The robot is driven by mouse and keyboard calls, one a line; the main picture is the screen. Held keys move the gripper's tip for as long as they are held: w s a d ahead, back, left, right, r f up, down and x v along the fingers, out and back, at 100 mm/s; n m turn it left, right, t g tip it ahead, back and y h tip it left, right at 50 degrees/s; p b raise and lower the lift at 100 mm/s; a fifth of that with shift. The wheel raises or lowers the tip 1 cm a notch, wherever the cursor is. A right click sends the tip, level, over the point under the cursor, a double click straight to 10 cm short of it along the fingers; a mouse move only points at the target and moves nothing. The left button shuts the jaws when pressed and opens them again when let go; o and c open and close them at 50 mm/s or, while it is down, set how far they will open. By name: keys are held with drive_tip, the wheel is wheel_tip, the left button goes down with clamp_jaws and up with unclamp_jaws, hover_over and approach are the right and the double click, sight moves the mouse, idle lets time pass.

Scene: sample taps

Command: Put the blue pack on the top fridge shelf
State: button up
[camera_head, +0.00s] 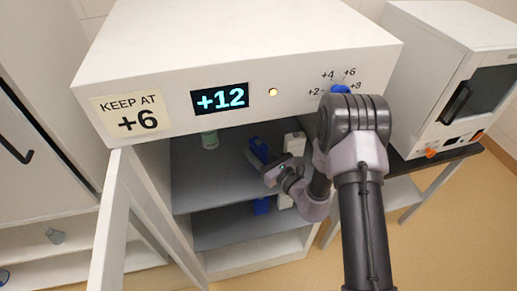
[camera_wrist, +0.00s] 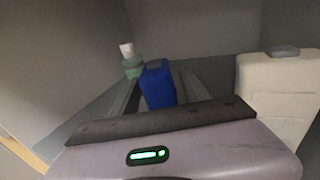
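The blue pack (camera_head: 259,150) stands upright in the fridge's top compartment, toward the middle; it also shows in the wrist view (camera_wrist: 157,85). My gripper (camera_head: 272,166) reaches in from the right at the pack. In the wrist view the fingers (camera_wrist: 157,92) are spread, one on each side of the pack, with what look like narrow gaps. The pack's base is hidden behind my gripper's body. The top fridge shelf (camera_head: 205,190) is grey and runs beneath it. The fridge door (camera_head: 108,225) stands open at the left.
A green bottle with a white cap (camera_wrist: 131,62) stands behind left of the pack. A white container (camera_wrist: 280,90) stands close on the right. Another blue item (camera_head: 261,206) and a white one (camera_head: 285,201) are on the lower shelf. The display (camera_head: 220,99) reads +12; the label (camera_head: 130,113) says KEEP AT +6.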

drive_tip(key=shift+s+d+r, duration=0.1)
drive_tip(key=shift+r, duration=0.15)
drive_tip(key=p+v, duration=0.1)
drive_tip(key=v, duration=1)
drive_tip(key=shift+s+d, duration=0.1)
drive_tip(key=shift+s, duration=0.05)
drive_tip(key=s+a+r+n+g+y, duration=0.65)
drive_tip(key=a+r+n+g, duration=0.2)
drive_tip(key=r, duration=0.35)
drive_tip(key=s+a+r+n+g+h, duration=0.1)
drive_tip(key=s+r+n+g+h, duration=0.15)
drive_tip(key=s+n, duration=0.3)
drive_tip(key=s+a+r+n+g+h, duration=0.1)
drive_tip(key=s+r+n+g+h, duration=0.2)
drive_tip(key=s, duration=0.4)
drive_tip(key=s+d+r+n+t+h, duration=0.1)
drive_tip(key=d+r+n+t+h, duration=0.1)
drive_tip(key=d+h, duration=0.3)
drive_tip(key=s+d+r+n+t+h, duration=0.2)
drive_tip(key=d+n+h, duration=0.3)
drive_tip(key=d, duration=0.5)
drive_tip(key=shift+s+t, duration=0.25)
drive_tip(key=shift+t, duration=0.65)
